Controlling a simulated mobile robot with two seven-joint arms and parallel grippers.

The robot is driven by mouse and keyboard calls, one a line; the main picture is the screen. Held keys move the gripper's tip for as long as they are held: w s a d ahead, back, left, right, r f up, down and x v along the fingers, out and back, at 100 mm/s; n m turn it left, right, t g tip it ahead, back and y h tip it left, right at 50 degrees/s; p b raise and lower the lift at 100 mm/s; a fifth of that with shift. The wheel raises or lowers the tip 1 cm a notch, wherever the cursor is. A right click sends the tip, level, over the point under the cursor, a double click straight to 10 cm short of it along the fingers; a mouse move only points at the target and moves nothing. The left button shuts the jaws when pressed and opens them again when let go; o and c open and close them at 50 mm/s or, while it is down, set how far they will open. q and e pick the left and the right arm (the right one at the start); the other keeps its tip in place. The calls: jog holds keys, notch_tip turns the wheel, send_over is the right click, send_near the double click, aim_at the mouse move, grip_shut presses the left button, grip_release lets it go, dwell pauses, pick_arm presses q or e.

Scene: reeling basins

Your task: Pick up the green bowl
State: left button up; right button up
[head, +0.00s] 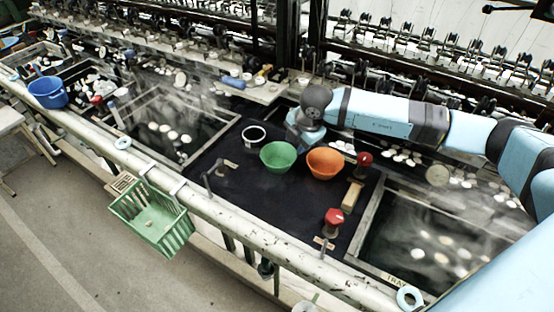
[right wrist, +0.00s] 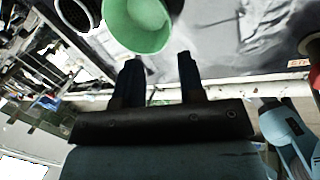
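The green bowl (head: 278,158) stands upright on the dark mat (head: 240,190) in the head view, just left of an orange bowl (head: 325,162). In the right wrist view the green bowl (right wrist: 138,28) is at the top, just beyond the left fingertip. My right gripper (head: 300,138) comes in from the right and is at the far side of the green bowl, close to its rim. In the right wrist view its two fingers (right wrist: 160,60) are apart with nothing between them. I cannot tell whether a finger touches the bowl. My left gripper is not in view.
A black, white-rimmed cup (head: 253,136) stands left of the green bowl. Red-topped objects (head: 333,217) and a wooden block (head: 352,196) are to the right. A green basket (head: 150,220) hangs on the front rail. Water basins lie on both sides. The mat's front is mostly clear.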

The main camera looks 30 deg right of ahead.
send_over(286, 170)
jog(key=s, duration=0.1)
jog(key=f, duration=0.4)
jog(key=d+f, duration=0.1)
jog(key=f, duration=0.1)
jog(key=shift+s+f, duration=0.1)
jog(key=shift+f, duration=0.2)
jog(key=shift+s+p+x, duration=0.15)
jog(key=shift+p+x, duration=0.25)
jog(key=shift+x, duration=0.95)
jog(key=shift+s+p+x, duration=0.2)
jog(key=shift+p+x, duration=0.15)
jog(key=shift+x, duration=1.05)
jog(key=shift+a+f, duration=0.1)
jog(key=shift+c, duration=0.4)
grip_shut()
